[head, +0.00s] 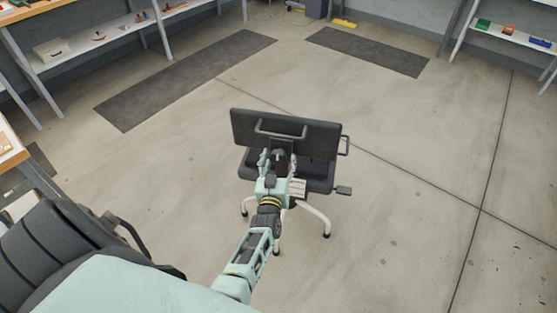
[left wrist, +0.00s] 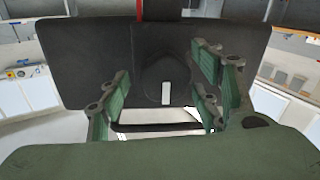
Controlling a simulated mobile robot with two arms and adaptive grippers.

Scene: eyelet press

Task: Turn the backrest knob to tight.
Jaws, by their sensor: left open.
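The chair's dark backrest (head: 318,134) stands upright in the middle of the head view and fills much of the left wrist view (left wrist: 85,60). The backrest knob (left wrist: 166,72) is a dark rounded shape with a white mark on it, at the centre of the left wrist view. The white mark points straight down in that picture. My left gripper (head: 278,157) is behind the backrest, its green fingers open. In the left wrist view the fingers (left wrist: 158,100) stand on either side of the knob, with gaps visible. In the head view my gripper largely covers the knob. My right gripper is not seen.
The chair's dark seat (head: 318,182) has a side lever (head: 344,190) and pale legs (head: 318,220). A metal handle (head: 281,133) crosses the backrest. Open floor (head: 430,215) surrounds the chair. Shelves (head: 100,45) and a workbench edge (head: 10,150) stand at the left.

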